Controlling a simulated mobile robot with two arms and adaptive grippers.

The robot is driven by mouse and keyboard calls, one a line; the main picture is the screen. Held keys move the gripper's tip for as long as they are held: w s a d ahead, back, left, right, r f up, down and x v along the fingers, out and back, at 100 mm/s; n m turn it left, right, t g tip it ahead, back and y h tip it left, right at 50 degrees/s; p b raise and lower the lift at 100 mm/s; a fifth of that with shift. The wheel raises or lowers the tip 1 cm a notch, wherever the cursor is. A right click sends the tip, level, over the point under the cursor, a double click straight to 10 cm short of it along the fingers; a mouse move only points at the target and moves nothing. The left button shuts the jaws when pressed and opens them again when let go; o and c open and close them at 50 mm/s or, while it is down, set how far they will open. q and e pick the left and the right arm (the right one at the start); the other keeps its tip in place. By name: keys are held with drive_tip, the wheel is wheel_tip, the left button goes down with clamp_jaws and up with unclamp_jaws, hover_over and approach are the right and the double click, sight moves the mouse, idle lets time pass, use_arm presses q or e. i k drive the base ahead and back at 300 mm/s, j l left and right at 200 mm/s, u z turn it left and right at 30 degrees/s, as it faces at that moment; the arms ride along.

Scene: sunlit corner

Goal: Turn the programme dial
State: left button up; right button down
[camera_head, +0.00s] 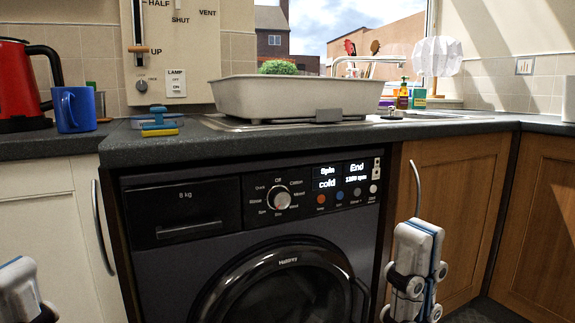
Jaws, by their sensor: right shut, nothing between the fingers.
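The programme dial (279,199) is a round silver knob on the dark control panel of the washing machine (215,250), ringed by small labels. To its right, the lit display (340,176) reads "Spin cold" and "End". My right gripper (425,228) is low at the right, in front of the wooden cupboard door, shut and empty, apart from the dial. My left gripper (18,270) is only partly in view at the lower left corner, far from the dial; its fingers cannot be made out well enough to judge.
A dark worktop edge (300,143) overhangs the machine. Above it stand a grey basin (295,98), a blue mug (75,109) and a red kettle (20,80). The space in front of the control panel is clear.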

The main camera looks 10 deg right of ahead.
sight(279, 199)
drive_tip(key=l, duration=1.4)
drive_tip(key=k+l, duration=0.1)
drive_tip(key=l, duration=1.3)
